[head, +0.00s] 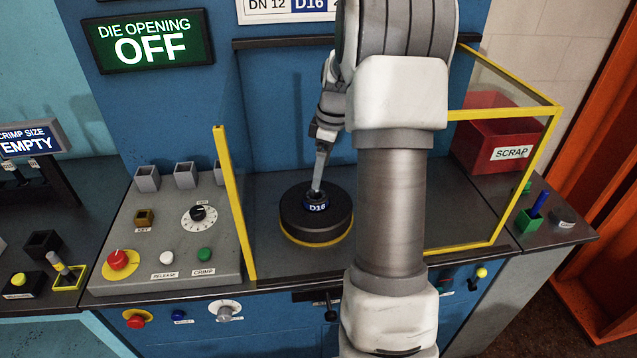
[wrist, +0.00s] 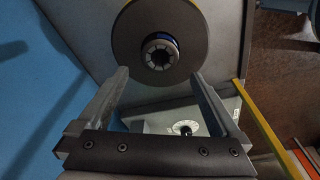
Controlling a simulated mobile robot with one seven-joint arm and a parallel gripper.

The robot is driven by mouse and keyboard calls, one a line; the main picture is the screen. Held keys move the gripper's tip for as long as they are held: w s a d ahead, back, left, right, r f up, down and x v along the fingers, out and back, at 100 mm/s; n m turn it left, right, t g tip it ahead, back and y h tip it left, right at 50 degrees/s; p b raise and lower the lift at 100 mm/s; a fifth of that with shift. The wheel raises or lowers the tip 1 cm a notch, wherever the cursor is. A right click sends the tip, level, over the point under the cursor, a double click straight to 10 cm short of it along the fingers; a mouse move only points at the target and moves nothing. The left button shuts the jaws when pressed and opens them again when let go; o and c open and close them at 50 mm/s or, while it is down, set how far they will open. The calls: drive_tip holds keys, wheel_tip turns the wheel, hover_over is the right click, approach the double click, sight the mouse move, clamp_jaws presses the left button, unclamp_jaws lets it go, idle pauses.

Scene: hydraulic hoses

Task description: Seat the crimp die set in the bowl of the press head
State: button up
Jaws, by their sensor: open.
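The crimp die set (head: 317,206), a small dark ring with a blue D16 label, sits upright at the centre of the round black press head (head: 300,226) with a yellow lower rim. In the wrist view the die set (wrist: 160,52) shows as a segmented dark ring with a little blue at its edge, inside the press head's disc (wrist: 195,30). Whether it is fully down in the bowl cannot be told. My gripper (head: 318,186) points down just above the die set. In the wrist view my gripper (wrist: 160,75) has its fingers wide apart, with nothing between them.
A yellow-edged clear guard (head: 238,215) stands left of the press head, with another guard frame (head: 497,200) at right. A control panel (head: 165,240) lies left. A red scrap bin (head: 495,135) stands back right. Signs read OFF (head: 150,45) and EMPTY (head: 28,143).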

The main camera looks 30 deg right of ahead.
drive_tip(key=shift+s+d+r, duration=0.1)
drive_tip(key=shift+r, duration=0.85)
drive_tip(key=shift+s+d+r, duration=0.1)
drive_tip(key=shift+r, duration=0.85)
